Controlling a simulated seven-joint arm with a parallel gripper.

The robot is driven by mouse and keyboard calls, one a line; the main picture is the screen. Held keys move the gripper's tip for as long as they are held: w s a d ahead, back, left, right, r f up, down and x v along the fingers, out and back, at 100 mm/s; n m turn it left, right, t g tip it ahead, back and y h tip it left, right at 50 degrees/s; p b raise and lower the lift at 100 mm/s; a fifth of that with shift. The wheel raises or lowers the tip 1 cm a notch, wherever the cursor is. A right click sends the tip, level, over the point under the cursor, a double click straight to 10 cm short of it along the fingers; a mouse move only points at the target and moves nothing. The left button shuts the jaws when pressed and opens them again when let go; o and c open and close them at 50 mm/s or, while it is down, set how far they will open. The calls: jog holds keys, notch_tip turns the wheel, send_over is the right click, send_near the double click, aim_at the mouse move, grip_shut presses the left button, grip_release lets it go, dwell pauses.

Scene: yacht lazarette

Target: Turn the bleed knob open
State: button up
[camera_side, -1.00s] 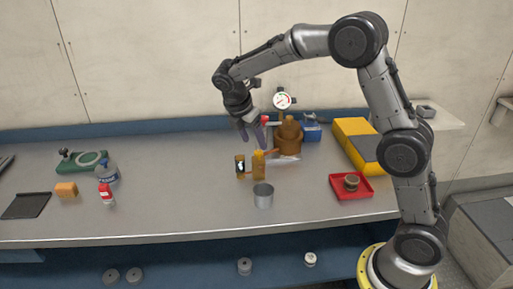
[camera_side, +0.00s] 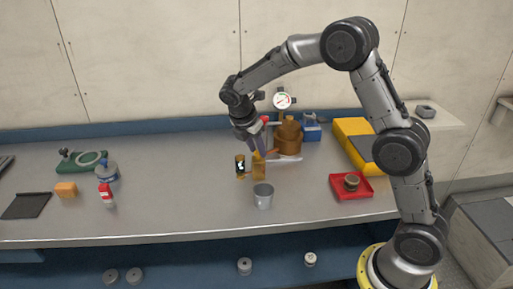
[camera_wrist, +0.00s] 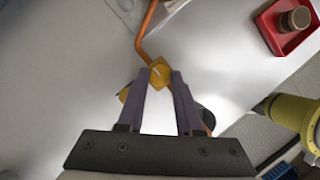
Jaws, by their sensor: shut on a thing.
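The bleed knob (camera_wrist: 160,72) is a small yellow knob with a pale line across its top. In the side view, my gripper (camera_side: 259,151) points down onto the top of an upright brass post (camera_side: 259,170) and hides most of the knob. In the wrist view, my gripper (camera_wrist: 160,76) has one purple finger on each side of the knob and is shut on it. An orange-brown pipe (camera_wrist: 147,30) runs up the picture from beside the knob.
A metal cup (camera_side: 263,197) stands just in front of the post, and a small brass piece with a dark face (camera_side: 240,168) is left of it. A brass pot (camera_side: 288,142), a gauge (camera_side: 282,101) and a red tray (camera_side: 340,193) are to the right.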

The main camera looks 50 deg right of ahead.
grip_shut()
jog(key=shift+m, duration=0.3)
jog(key=m+g, duration=0.1)
jog(key=m, duration=0.1)
jog(key=shift+w+m, duration=0.15)
jog(key=shift+m, duration=0.25)
jog(key=m+g, duration=0.1)
jog(key=m, duration=0.1)
jog(key=m+y, duration=0.1)
jog(key=m, duration=0.1)
jog(key=shift+w+d+m+g, duration=0.1)
jog(key=shift+w+m+g, duration=0.1)
jog(key=shift+m+g, duration=0.15)
jog(key=m+g+y, duration=0.1)
jog(key=m, duration=0.3)
jog(key=shift+w+d, duration=0.1)
jog(key=shift+d, duration=0.05)
jog(key=shift+d+m+g+y, duration=0.1)
jog(key=shift+m+g+y, duration=0.5)
jog(key=shift+m, duration=1.35)
jog(key=shift+t+y, duration=0.25)
jog(key=shift+y, duration=0.05)
jog(key=shift+r, duration=0.1)
jog(key=o, duration=0.9)
grip_release()
